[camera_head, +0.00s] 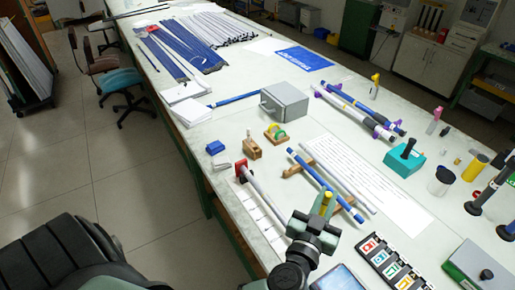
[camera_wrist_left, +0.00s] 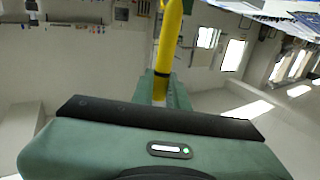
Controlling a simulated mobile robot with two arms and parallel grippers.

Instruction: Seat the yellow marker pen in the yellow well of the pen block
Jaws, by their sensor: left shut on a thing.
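My left gripper (camera_head: 324,214) is shut on the yellow marker pen (camera_head: 327,202), which stands up from its jaws near the front of the bench. In the left wrist view the yellow pen (camera_wrist_left: 167,45) shows large, with a dark ring near its lower end; the jaws hide its base. My right gripper is not in view.
Blue and white rods on a wooden rack (camera_head: 325,184) lie just beyond the gripper. A tablet (camera_head: 338,278) lies close to it at the front edge. A teal device (camera_head: 405,159) and dark upright posts (camera_head: 487,192) stand to the right. A white sheet (camera_head: 395,200) lies flat between.

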